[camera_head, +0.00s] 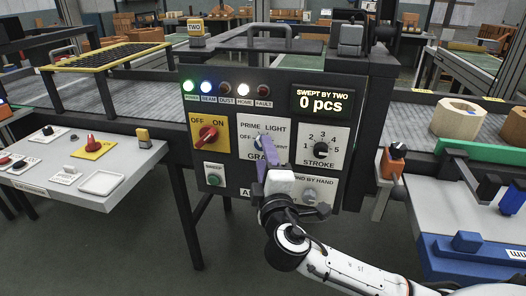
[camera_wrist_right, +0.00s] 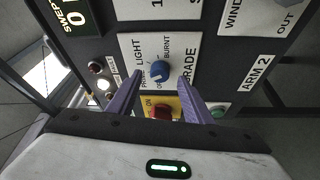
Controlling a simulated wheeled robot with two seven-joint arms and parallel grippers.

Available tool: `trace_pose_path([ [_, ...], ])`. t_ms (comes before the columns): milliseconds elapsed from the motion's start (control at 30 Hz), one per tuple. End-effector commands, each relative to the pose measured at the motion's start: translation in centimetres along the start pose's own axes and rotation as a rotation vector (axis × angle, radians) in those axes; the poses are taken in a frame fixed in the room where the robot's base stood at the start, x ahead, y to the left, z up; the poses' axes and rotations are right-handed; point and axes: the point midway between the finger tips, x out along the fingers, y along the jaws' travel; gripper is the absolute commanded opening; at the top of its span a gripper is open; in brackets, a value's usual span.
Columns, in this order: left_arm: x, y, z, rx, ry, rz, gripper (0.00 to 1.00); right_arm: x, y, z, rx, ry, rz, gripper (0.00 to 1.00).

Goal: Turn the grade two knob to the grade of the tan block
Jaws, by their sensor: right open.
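The blue grade knob (camera_wrist_right: 160,71) sits on a white plate (camera_wrist_right: 184,42) marked OFF, PRIME, LIGHT and BURNT. In the head view the plate (camera_head: 248,139) is partly hidden by my right gripper (camera_head: 267,150). In the wrist view my right gripper (camera_wrist_right: 153,82) is open, its purple fingers pointing at the panel, with the knob seen between their tips. I cannot tell whether they touch it or where its pointer stands. A pale tan block (camera_head: 456,119) with a hole stands on the right conveyor. My left gripper is not in view.
A red ON/OFF knob (camera_head: 207,133) is left of the grade plate, and a black stroke knob (camera_head: 320,149) is right. The display (camera_head: 321,101) reads "SWEPT BY TWO 0 pcs". A browner block (camera_head: 515,126) stands at the right edge. A side table (camera_head: 91,150) holds other controls.

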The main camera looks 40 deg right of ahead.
Motion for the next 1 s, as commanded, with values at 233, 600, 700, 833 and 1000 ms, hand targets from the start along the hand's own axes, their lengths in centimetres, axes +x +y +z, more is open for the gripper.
trace_pose_path([
  [233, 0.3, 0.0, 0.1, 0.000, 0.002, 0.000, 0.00, -5.0, -0.2, 0.0, 0.003, 0.001, -0.005, 0.46],
  [600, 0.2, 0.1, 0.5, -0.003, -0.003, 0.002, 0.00, -7.3, 0.0, 0.0, 0.000, 0.000, 0.000, 0.46],
  [700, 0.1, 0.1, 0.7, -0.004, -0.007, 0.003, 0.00, -7.3, 0.0, 0.0, 0.000, 0.000, -0.001, 0.46],
  [833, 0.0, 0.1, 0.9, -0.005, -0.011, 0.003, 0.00, -7.3, 0.0, 0.0, 0.000, 0.000, -0.001, 0.46],
  [1000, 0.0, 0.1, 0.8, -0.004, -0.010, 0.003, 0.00, -7.3, 0.0, 0.0, 0.000, 0.000, -0.001, 0.46],
])
